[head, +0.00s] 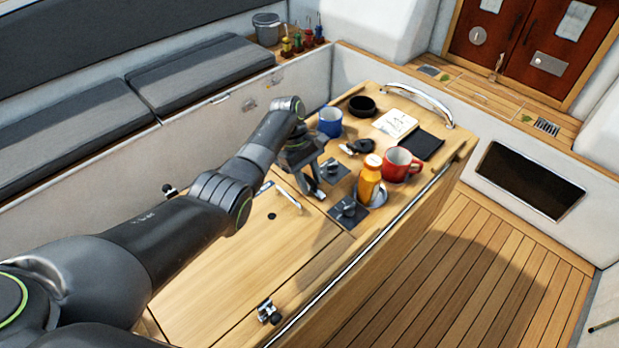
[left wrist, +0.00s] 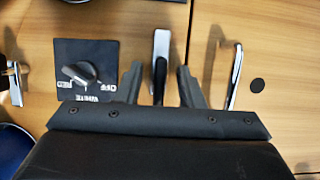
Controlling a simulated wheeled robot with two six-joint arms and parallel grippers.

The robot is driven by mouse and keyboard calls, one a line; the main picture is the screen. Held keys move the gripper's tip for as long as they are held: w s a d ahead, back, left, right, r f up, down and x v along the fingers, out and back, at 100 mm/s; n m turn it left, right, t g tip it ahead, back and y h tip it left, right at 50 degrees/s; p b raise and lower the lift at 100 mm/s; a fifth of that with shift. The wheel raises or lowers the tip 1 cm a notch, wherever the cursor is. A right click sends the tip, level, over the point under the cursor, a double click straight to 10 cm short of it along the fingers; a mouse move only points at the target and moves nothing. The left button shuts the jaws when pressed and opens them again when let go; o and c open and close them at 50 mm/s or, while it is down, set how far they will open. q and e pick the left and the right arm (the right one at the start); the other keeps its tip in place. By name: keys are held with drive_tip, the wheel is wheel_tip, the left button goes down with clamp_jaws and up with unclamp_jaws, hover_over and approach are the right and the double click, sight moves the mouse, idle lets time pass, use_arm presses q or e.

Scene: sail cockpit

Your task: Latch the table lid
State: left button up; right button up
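The table lid (head: 230,265) is a wooden panel lying flat in the left part of the table, with a chrome handle (head: 288,197) and a dark round hole (head: 271,216). In the left wrist view a chrome and black latch lever (left wrist: 161,60) stands left of the lid's seam. My left gripper (head: 311,190) is low over this seam. Its fingers (left wrist: 160,88) are open, one on each side of the lever; I cannot tell whether they touch it. The lid's handle (left wrist: 235,78) lies right of the fingers. My right gripper is not in view.
A dark switch plate (left wrist: 85,72) with a knob is left of the fingers. A second knob (head: 348,209), an orange bottle (head: 370,180), a red mug (head: 400,164) and a blue mug (head: 330,122) stand nearby. A small metal fitting (head: 268,312) is at the front edge.

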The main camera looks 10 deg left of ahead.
use_arm(q)
clamp_jaws()
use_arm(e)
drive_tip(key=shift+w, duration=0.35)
